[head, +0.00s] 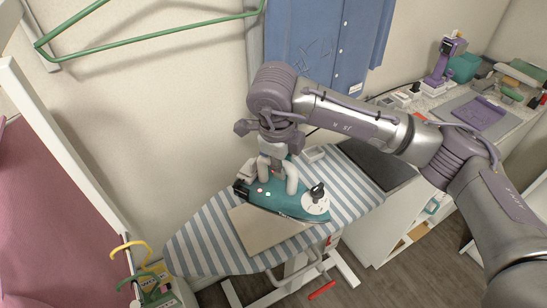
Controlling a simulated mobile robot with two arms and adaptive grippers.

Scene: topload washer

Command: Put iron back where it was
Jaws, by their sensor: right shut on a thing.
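The teal iron (290,201) with a white dial is at the middle of the striped ironing board (200,238). My right gripper (278,180) comes down from above and is shut on the iron's handle area. A flat beige piece (262,232) lies on the board beneath and in front of the iron. I cannot tell whether the iron's sole touches it or hovers just above. The fingers partly hide the handle. My left gripper is not in view.
A blue shirt (318,40) hangs on the wall behind. A green hanger (140,40) is at the upper left. A white counter at the right holds a purple device (443,62) and several small items. Coloured hangers (138,262) are at the lower left.

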